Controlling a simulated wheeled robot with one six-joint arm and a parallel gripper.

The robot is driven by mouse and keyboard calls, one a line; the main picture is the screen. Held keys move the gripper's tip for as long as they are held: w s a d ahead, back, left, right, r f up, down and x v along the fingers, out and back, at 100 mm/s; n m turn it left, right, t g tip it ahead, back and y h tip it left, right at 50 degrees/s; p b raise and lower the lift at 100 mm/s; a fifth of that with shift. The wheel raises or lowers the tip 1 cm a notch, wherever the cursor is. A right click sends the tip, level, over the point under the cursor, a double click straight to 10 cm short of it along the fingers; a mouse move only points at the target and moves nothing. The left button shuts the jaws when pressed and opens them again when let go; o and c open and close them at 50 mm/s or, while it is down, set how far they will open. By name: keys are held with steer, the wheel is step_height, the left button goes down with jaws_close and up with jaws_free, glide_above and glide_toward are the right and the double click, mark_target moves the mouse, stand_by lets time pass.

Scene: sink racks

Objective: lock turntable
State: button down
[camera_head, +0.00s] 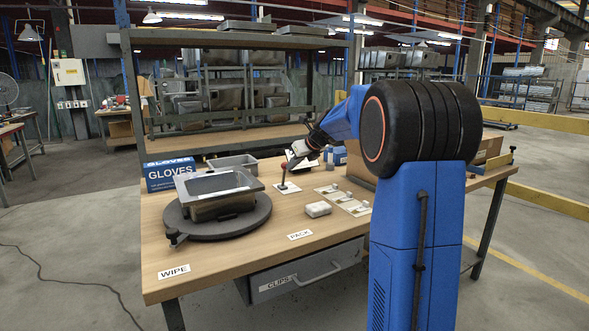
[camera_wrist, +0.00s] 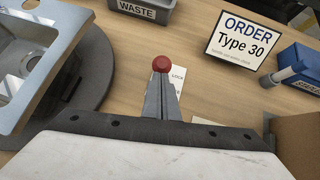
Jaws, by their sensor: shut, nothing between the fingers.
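The lock lever with a red knob (camera_head: 284,166) stands upright on a white card on the bench, right of the turntable. In the wrist view its red knob (camera_wrist: 161,64) shows just past my fingertips, with part of the card's lettering beside it. Whether the fingers touch the knob I cannot tell. The round dark turntable (camera_head: 208,232) carries a grey sink (camera_head: 222,208); its edge (camera_wrist: 93,85) shows at left in the wrist view. My gripper (camera_wrist: 161,80) is shut and empty; in the head view it (camera_head: 296,158) hangs above and behind the lever.
A GLOVES box (camera_head: 168,174) and a grey WASTE bin (camera_wrist: 142,7) stand behind the turntable. An ORDER Type 30 sign (camera_wrist: 243,40) and a blue container (camera_wrist: 300,66) are beyond the lever. A white block (camera_head: 318,209) lies right of the lever. The front of the bench is mostly clear.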

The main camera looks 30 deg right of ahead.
steer(key=w+r, duration=0.2)
steer(key=w, duration=0.7)
steer(key=shift+w+g, duration=0.2)
steer(key=shift+g, duration=0.1)
steer(key=shift+f, duration=0.1)
stand_by(0.4)
steer(key=s+d+r, duration=0.1)
steer(key=s+r, duration=0.1)
steer(key=r, duration=0.4)
steer(key=s+d+r, duration=0.1)
steer(key=s+r, duration=0.1)
steer(key=r, duration=0.4)
steer(key=shift+s+r, duration=0.15)
steer(key=shift+s, duration=0.15)
